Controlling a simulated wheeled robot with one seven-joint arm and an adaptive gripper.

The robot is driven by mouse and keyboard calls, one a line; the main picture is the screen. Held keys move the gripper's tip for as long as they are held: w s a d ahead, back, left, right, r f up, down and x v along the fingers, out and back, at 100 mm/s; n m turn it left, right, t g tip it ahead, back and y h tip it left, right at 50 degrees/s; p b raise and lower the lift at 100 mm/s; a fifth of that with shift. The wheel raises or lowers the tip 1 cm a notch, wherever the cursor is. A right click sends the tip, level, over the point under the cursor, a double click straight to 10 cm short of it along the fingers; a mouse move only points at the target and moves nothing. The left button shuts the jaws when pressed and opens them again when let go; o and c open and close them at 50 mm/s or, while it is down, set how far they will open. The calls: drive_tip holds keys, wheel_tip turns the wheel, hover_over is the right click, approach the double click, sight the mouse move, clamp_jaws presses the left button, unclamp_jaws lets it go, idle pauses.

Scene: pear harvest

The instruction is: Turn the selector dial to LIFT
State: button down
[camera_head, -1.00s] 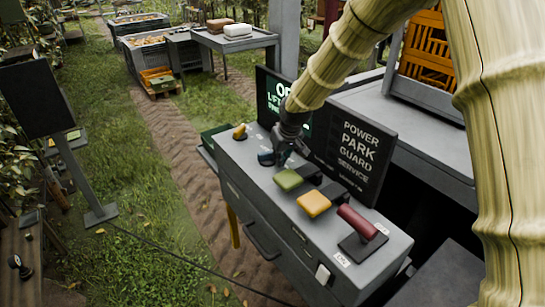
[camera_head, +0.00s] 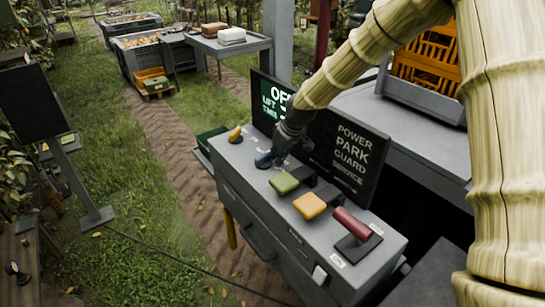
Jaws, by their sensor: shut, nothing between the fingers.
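A grey control console (camera_head: 252,215) stands in the middle of the view, with a row of controls on top. A small yellow knob (camera_head: 235,134) sits at its far left end. A dark blue control (camera_head: 263,160) is beside it, partly hidden by my gripper. My gripper (camera_head: 276,160) is shut and points down over the blue control; I cannot tell whether they touch. A dark screen (camera_head: 271,104) behind shows "OF…", "LIFT" and a third line, partly hidden by my arm. I cannot tell for sure which control is the selector dial or where it points.
Green (camera_head: 284,183), yellow-orange (camera_head: 309,205) and red (camera_head: 351,224) controls continue along the console. A second dark panel (camera_head: 350,158) lists POWER, PARK, GUARD and SERVICE. An orange crate (camera_head: 427,60) stands behind at the right.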

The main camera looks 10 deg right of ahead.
drive_tip(key=shift+w+d, duration=0.3)
drive_tip(key=shift+w, duration=0.5)
drive_tip(key=shift+w+r, duration=0.15)
idle(0.4)
